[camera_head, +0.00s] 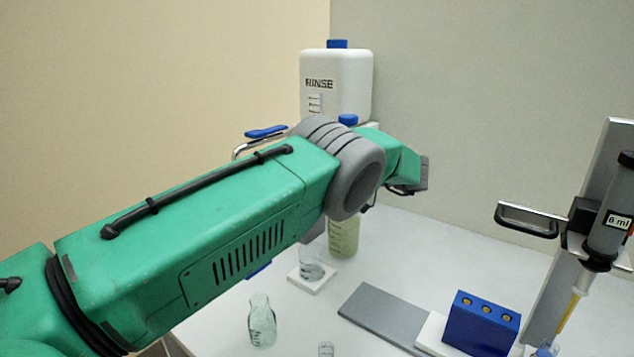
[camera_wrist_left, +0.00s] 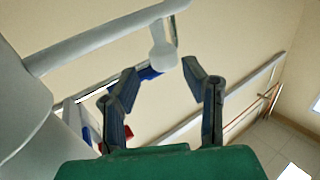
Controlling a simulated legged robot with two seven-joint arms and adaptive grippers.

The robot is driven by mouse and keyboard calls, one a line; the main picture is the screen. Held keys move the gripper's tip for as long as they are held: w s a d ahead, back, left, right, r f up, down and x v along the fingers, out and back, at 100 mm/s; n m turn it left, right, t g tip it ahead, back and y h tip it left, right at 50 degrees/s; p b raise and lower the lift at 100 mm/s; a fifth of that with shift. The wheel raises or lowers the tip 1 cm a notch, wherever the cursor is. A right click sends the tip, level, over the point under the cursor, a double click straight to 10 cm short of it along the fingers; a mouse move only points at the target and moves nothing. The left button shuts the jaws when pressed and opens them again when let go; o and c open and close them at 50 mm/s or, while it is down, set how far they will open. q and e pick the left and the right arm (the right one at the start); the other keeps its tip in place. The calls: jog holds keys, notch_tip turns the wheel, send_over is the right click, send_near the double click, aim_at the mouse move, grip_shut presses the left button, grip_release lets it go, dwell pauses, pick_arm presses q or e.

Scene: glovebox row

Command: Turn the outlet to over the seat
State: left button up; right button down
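The RINSE container (camera_head: 336,85), white with a blue cap, stands at the back. Left of it is a curved metal pipe with a blue lever (camera_head: 266,131), mostly hidden by my arm. A white square plate (camera_head: 317,287), which looks like the seat, carries a clear glass vessel (camera_head: 311,268). In the left wrist view a pale bar (camera_wrist_left: 105,38) with a short hanging piece and rounded end (camera_wrist_left: 163,56), possibly the outlet, lies just beyond my left gripper (camera_wrist_left: 160,72). Its fingers are apart and empty; contact is unclear. My right gripper is out of view.
A glass bottle (camera_head: 262,320) stands in front of the plate, and a yellowish jar (camera_head: 344,238) behind it. A grey slab (camera_head: 385,315), a blue block with holes (camera_head: 481,322) and a 6 ml dispenser (camera_head: 608,215) are at right. The back right table is clear.

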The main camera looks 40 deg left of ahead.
pick_arm(q)
notch_tip(320, 180, up, 7)
jog(key=shift+w+d+f, duration=0.1)
